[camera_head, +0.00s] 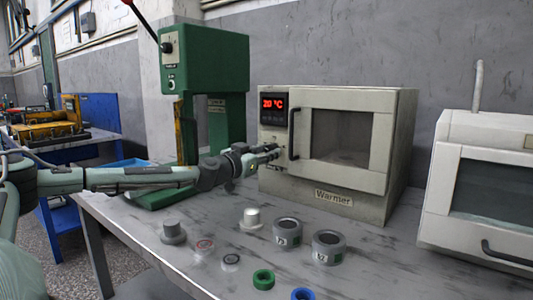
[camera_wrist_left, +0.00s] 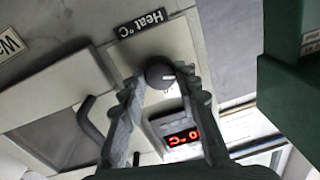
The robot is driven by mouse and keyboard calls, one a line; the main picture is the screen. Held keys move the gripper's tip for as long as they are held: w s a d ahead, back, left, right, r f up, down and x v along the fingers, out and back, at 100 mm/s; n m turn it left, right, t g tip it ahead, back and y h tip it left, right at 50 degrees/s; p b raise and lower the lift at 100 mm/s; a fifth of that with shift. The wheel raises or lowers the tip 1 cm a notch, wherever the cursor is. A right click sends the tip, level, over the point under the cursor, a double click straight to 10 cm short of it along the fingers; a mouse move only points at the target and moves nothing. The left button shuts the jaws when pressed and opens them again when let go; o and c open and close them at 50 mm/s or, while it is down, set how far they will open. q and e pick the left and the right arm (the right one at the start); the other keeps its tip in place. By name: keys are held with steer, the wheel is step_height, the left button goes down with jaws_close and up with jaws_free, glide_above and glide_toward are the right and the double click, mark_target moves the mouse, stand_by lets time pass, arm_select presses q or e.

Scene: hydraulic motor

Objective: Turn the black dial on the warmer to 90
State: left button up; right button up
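The warmer (camera_head: 398,135) is a pale box oven on the workbench, with a red display (camera_head: 273,104) reading 20 °C at the top left of its front. The black dial (camera_wrist_left: 159,73) shows in the left wrist view, below the "Heat °C" label and beside the red display. My left gripper (camera_head: 272,152) reaches in from the left to the warmer's front below the display and hides the dial in the head view. In the left wrist view the fingertips sit against both sides of the dial. My right gripper is not in view.
The warmer's door handle (camera_head: 293,133) is just right of my left gripper. A green machine (camera_head: 206,70) stands close on the left. Grey weights (camera_head: 287,231), a green ring (camera_head: 263,279) and a blue ring (camera_head: 302,294) lie in front. A second pale oven (camera_head: 480,140) stands at right.

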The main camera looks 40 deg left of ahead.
arm_select(q)
steer(key=c, duration=0.5)
steer(key=shift+c, duration=0.2)
